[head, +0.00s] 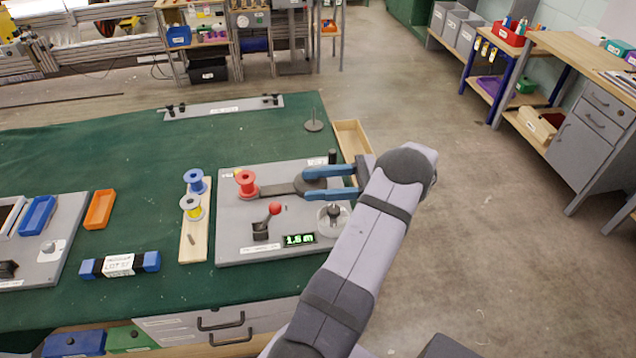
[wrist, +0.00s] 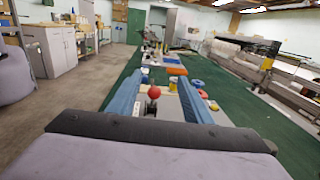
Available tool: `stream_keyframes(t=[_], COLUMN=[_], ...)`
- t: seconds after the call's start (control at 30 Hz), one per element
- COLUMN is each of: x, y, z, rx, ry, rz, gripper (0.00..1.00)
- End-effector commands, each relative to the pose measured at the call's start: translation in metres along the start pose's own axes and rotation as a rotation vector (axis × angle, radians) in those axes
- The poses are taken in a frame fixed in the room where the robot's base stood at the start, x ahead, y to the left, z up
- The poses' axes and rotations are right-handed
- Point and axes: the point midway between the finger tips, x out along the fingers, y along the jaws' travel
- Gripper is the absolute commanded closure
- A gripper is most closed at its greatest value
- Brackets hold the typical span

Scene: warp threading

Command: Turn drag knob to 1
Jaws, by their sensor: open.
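The likely drag knob is a small dark knob on a pale round dial (head: 335,214) at the right side of a grey panel (head: 234,222) in the head view. Its pointer setting is too small to read. My gripper (head: 311,184) has two blue fingers spread apart, just behind the dial, above a dark round part with a flat arm. The fingers hold nothing, and the knob is not between them. In the wrist view, the open gripper (wrist: 158,77) frames a lever with a red ball (wrist: 154,92); the dial cannot be made out there.
The panel also carries a red spool (head: 246,184), a red-ball lever (head: 274,208) and a green-lit display (head: 300,239). Blue and yellow spools stand on a wooden strip (head: 190,248) to the left. A wooden tray (head: 352,137) lies behind.

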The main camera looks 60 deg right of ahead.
Motion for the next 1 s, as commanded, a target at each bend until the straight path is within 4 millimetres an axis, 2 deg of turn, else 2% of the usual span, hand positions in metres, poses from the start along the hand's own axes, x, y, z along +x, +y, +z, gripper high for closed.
stream_keyframes(t=[0.17, 0.37, 0.6, 0.8, 1.0], x=[-0.001, -0.004, -0.023, -0.042, -0.051], y=[0.000, -0.002, -0.004, 0.007, 0.023], z=[-0.001, -0.008, -0.033, -0.066, -0.090], rx=[-0.004, -0.042, -0.099, -0.074, -0.024], ry=[-0.009, -0.085, -0.165, -0.114, -0.036], rz=[-0.016, -0.168, -0.588, -0.938, -1.120], gripper=[0.55, 0.55, 0.55, 0.55, 0.55])
